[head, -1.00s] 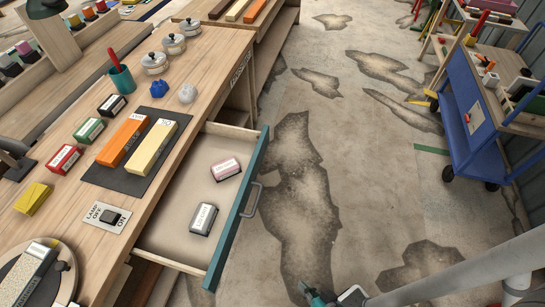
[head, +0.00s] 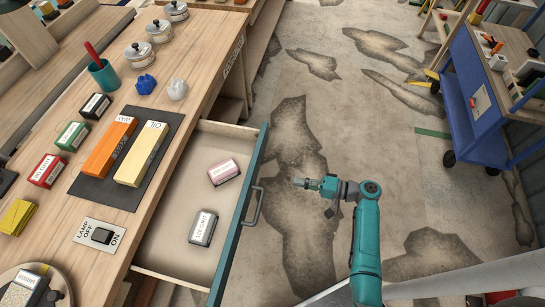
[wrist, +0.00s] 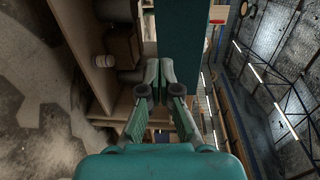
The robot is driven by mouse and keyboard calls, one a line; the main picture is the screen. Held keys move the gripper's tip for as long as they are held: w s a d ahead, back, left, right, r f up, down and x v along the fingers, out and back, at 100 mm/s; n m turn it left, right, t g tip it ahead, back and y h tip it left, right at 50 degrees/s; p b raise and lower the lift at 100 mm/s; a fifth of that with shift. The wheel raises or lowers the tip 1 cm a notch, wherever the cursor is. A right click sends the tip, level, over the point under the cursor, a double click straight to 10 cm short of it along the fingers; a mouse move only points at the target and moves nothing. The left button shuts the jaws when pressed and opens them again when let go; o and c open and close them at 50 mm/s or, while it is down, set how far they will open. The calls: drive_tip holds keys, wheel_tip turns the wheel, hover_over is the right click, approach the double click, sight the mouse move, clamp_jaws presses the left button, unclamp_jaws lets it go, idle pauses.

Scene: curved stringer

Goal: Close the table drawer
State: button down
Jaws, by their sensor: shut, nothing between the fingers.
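The table drawer (head: 181,183) is pulled out from the wooden table (head: 124,236). It has a teal front (head: 240,206) with a grey handle (head: 254,207), and a pink-labelled block (head: 224,172) and a grey block (head: 203,228) lie inside. The teal front also shows in the wrist view (wrist: 184,45). My gripper (head: 296,182) is to the right of the drawer front in the head view, over the floor, apart from the handle. In the wrist view my gripper (wrist: 159,68) has its fingertips together and holds nothing.
The tabletop carries sharpening stones on a dark mat (head: 92,187), small boxes, lidded tins, a cup (head: 104,75) and a lamp switch (head: 100,235). A blue cart (head: 480,110) stands at the right. The stained floor between table and cart is clear.

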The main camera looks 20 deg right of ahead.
drive_tip(key=w+d+r+y, duration=0.1)
drive_tip(key=d+r, duration=0.2)
approach(231, 157)
drive_tip(key=v, duration=0.2)
drive_tip(key=shift+s+d+f, duration=0.15)
drive_tip(key=shift+s+d, duration=0.05)
drive_tip(key=shift+s, duration=0.1)
drive_tip(key=x, duration=2.6)
drive_tip(key=shift+w+a+r, duration=0.15)
drive_tip(key=shift+w+r, duration=0.1)
drive_tip(key=shift+w, duration=0.15)
drive_tip(key=shift+w+a+r, duration=0.1)
drive_tip(key=shift+w+a, duration=0.1)
drive_tip(key=shift+a, duration=0.05)
drive_tip(key=shift+r, duration=0.1)
drive_tip(key=shift+s+d, duration=0.15)
drive_tip(key=shift+d, duration=0.05)
drive_tip(key=v, duration=1.4)
drive_tip(key=shift+s+f, duration=0.1)
drive_tip(key=shift+f, duration=0.3)
